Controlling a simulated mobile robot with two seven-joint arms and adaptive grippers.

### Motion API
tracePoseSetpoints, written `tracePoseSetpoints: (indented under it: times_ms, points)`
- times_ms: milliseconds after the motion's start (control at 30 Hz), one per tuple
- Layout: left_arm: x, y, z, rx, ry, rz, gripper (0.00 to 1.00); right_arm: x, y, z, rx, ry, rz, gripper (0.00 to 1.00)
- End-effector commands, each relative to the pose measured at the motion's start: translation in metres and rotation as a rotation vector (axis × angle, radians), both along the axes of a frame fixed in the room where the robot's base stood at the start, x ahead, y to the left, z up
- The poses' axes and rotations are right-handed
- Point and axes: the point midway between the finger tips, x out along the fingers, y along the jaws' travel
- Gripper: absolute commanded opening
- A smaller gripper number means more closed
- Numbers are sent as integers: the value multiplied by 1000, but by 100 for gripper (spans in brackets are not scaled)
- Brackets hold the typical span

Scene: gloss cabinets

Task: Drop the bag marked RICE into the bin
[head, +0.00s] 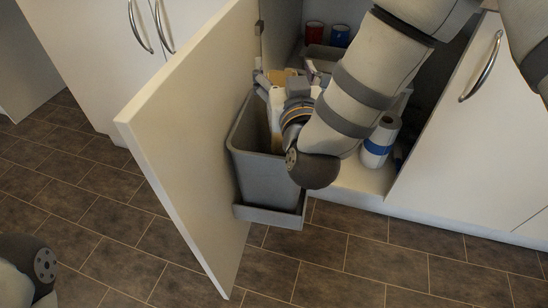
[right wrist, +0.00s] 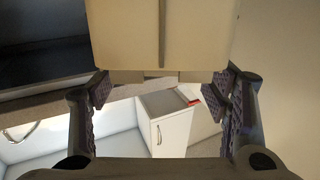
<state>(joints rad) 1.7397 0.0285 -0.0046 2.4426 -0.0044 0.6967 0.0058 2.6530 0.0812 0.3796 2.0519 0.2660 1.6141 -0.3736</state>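A beige bag (right wrist: 160,35) with a dark vertical seam fills the top of the right wrist view. No writing shows on this side. My right gripper (right wrist: 158,92) has its fingers wide apart, one by each lower corner of the bag; I cannot tell whether the pads touch it. In the head view my right gripper (head: 272,82) is over the back of the grey bin (head: 262,181), with something tan by its fingers. My arm hides part of the bin and most of its inside. My left gripper is not in view.
The bin hangs at the inside of an open white cabinet door (head: 190,140). A white roll with a blue band (head: 381,141) stands inside, right of my arm. Red (head: 315,32) and blue (head: 340,35) cans stand at the back. Tiled floor (head: 340,265) in front is clear.

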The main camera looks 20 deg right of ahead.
Motion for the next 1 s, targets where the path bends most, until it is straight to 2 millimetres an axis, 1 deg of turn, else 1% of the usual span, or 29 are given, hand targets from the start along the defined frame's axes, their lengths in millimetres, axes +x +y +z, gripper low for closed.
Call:
tracePoseSetpoints:
  times_ms: [233, 333, 367, 433, 600, 700, 833, 1000]
  points:
    - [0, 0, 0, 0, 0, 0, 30, 0, 0, 0, 0, 1, 0, 73]
    - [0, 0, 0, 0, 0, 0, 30, -7, 2, -1, 0, 4, 2, 73]
    - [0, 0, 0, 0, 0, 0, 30, -11, 3, -1, -1, 3, 2, 73]
    - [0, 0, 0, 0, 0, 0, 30, -27, 5, -2, -1, 6, 4, 73]
    - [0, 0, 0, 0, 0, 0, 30, -75, 13, -2, 0, 6, 4, 73]
    - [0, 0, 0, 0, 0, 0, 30, -97, 18, -1, -3, 4, 7, 73]
    - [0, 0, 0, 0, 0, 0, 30, -114, 20, -1, -3, 2, 5, 73]
    - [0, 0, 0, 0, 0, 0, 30, -119, 20, 0, -1, 0, 0, 73]
